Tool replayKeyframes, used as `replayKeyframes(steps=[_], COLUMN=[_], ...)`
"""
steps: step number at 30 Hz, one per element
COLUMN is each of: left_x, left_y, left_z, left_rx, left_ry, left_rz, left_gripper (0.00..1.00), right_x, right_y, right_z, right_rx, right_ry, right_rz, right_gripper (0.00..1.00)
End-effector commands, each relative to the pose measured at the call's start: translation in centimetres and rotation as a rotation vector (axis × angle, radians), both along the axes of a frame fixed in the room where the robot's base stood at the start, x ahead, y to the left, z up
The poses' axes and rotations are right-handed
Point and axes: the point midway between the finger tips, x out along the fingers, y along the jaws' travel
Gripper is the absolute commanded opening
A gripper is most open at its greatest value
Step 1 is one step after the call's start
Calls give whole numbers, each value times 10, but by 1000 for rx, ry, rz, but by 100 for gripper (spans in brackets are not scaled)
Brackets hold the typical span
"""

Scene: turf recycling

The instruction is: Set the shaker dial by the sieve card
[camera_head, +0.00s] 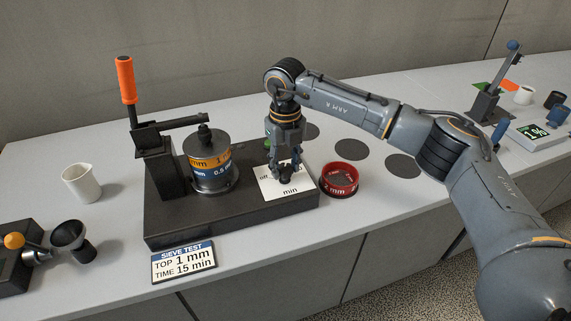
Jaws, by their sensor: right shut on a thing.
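The sieve card (184,262) leans at the front edge of the bench and reads "SIEVE TEST, TOP 1 mm, TIME 15 min". The shaker (215,222) has a black base and an upright orange-handled lever (125,82). A sieve stack (210,165) with an orange band above a blue "0.5" band stands on it under the clamp. My right gripper (288,173) points down and is shut on the small black dial (286,181) on the white plate (274,192). The fingers cover most of the plate's markings; "off" and "min" show. My left gripper is out of view.
A red sieve ring (339,179) marked "2 mm" stands right of the shaker. Dark round discs (352,148) lie behind it. A white beaker (81,183) and a black funnel (70,236) are at left. A scale-like display (530,133) and another lever device (493,95) stand at far right.

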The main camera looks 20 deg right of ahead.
Motion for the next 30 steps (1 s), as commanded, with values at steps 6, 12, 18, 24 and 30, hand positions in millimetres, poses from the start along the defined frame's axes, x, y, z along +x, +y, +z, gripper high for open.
replayKeyframes(steps=[6, 12, 18, 24, 30], left_x=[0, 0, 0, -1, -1], left_y=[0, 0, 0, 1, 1], left_z=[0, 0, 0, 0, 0], left_rx=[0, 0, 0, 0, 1], left_ry=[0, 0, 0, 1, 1], left_rz=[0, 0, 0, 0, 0], left_gripper=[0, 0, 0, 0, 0], right_x=[1, 1, 1, 0, 1], right_y=[0, 0, 0, 0, 0], right_z=[1, 1, 1, 1, 17], right_rx=[1, 1, 0, 0, 2], right_ry=[-3, -3, -2, -1, -4], right_rz=[-7, -6, -6, -5, -5], right_gripper=[7, 7, 62, 62, 62])
